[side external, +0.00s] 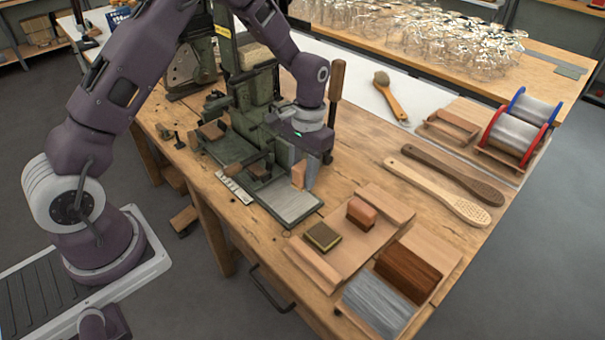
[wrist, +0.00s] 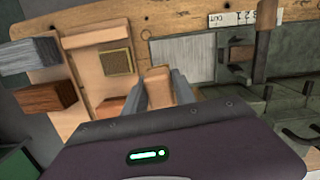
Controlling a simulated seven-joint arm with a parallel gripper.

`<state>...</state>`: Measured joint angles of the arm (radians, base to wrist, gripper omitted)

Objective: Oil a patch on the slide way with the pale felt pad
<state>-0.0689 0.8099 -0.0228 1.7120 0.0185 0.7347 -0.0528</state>
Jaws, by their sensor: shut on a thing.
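My gripper (side external: 305,176) is shut on a pale tan pad block, which I take to be the felt pad (side external: 298,173). In the wrist view the pad (wrist: 158,88) stands between the two grey fingers of the gripper (wrist: 161,82). The slide way (side external: 290,201) is a flat grey metal plate at the front of the green machine. The pad is close to its right, rear edge; I cannot tell whether it touches the surface. The slide way also shows in the wrist view (wrist: 184,57), beyond the fingers. No oil patch can be made out.
A wooden tray (side external: 314,262) holds a green-edged pad (side external: 322,236) and a reddish-brown block (side external: 361,211). Brown bristles (side external: 408,268) and grey bristles (side external: 376,302) lie beside it. The green machine (side external: 250,90), an upright wooden handle (side external: 336,80) and a scale plate (side external: 234,190) stand close by.

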